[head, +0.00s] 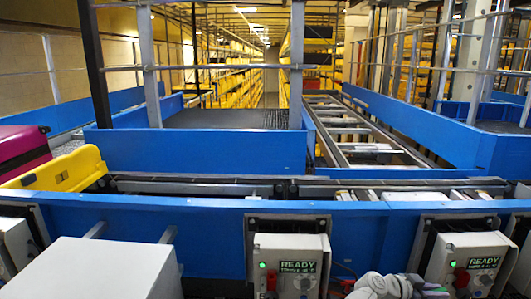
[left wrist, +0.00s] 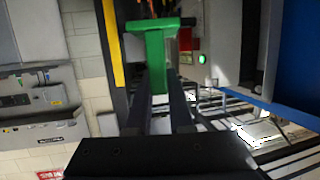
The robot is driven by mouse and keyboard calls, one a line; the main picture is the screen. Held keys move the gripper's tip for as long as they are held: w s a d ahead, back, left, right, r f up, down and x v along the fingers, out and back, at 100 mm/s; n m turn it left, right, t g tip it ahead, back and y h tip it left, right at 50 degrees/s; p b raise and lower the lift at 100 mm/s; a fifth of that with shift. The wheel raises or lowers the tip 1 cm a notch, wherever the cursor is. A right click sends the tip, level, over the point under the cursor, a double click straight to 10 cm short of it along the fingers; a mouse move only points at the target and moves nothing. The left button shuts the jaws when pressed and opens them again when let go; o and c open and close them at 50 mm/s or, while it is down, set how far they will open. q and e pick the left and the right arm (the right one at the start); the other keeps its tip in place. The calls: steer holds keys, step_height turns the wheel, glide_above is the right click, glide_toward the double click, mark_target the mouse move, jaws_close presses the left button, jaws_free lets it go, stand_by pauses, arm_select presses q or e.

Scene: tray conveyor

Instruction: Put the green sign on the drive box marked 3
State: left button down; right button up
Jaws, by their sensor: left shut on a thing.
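The green sign (left wrist: 155,42) shows in the left wrist view as a green T-shaped piece. My left gripper (left wrist: 159,85) is shut on its narrow part between two dark fingers. In the head view, grey drive boxes line the blue conveyor side: a middle one (head: 308,250), one at right (head: 455,262) and one at left, partly hidden (head: 15,240). The middle and right ones have lit READY displays; I cannot read a 3 on any. In the left wrist view, a box with a green lamp (left wrist: 202,58) and a red switch is close beside the sign. I cannot make out the sign in the head view.
A pale grey box (head: 95,268) fills the lower left of the head view. A yellow tray (head: 65,172) with a magenta thing (head: 20,150) is on the conveyor at left. A blue rail (head: 200,208) runs across, above the boxes. Metal posts and railings stand behind.

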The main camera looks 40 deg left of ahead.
arm_select(q)
step_height(320, 180, up, 9)
steer(key=p, duration=0.7)
steer(key=shift+r+p, duration=0.2)
steer(key=shift+p, duration=0.1)
